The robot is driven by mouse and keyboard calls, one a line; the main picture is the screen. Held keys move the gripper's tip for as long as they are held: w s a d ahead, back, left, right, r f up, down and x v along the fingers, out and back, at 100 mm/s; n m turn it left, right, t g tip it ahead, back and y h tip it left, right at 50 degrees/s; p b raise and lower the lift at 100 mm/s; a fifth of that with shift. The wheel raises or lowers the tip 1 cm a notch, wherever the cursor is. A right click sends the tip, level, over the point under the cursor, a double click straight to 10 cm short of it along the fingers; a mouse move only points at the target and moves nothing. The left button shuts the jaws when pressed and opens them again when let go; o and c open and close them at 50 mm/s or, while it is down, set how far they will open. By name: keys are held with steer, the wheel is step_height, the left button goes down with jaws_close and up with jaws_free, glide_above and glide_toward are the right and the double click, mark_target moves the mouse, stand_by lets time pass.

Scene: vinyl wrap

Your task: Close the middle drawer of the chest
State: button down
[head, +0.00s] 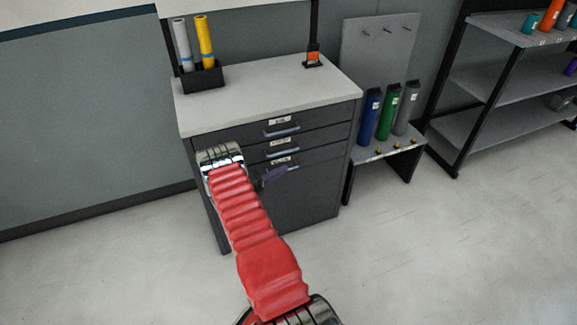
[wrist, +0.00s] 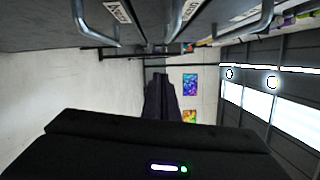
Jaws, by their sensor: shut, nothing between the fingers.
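The grey chest (head: 310,203) stands against the wall, with several drawer fronts that have labels and metal bar handles. The middle drawer (head: 318,150) is the second front down; its front looks about level with its neighbours, with no clear gap in the head view. My gripper (head: 277,174) is shut and empty, low in front of the chest by the third handle; contact cannot be told. In the wrist view the dark shut fingers (wrist: 160,90) point away from the camera, and the chest's handles, with the middle handle (wrist: 183,18) between two others, lie along the top edge.
A black holder (head: 203,78) with rolls and a small orange item (head: 313,55) stand on the chest top. A low stand (head: 385,148) with coloured rolls is right of the chest, and shelving (head: 500,75) is beyond. The floor (head: 120,260) is clear.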

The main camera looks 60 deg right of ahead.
steer(key=shift+v, duration=1.95)
steer(key=shift+f, duration=0.1)
steer(key=s+a+f+m+g+y, duration=0.3)
steer(key=s+a+m+y, duration=0.5)
steer(key=m, duration=0.5)
steer(key=a+r+m+t+y, duration=0.7)
steer(key=a+r+m, duration=0.9)
steer(key=a+r, duration=1.05)
steer(key=s+a+r+t+y, duration=0.1)
steer(key=s+a+r+t, duration=0.2)
steer(key=a+r, duration=0.5)
steer(key=s+a+r+t+y, duration=0.1)
steer(key=s+a+r+t, duration=0.2)
steer(key=a+r+t, duration=0.2)
step_height(320, 180, up, 3)
steer(key=a, duration=0.3)
steer(key=shift+s+m, duration=0.3)
steer(key=shift+s, duration=0.1)
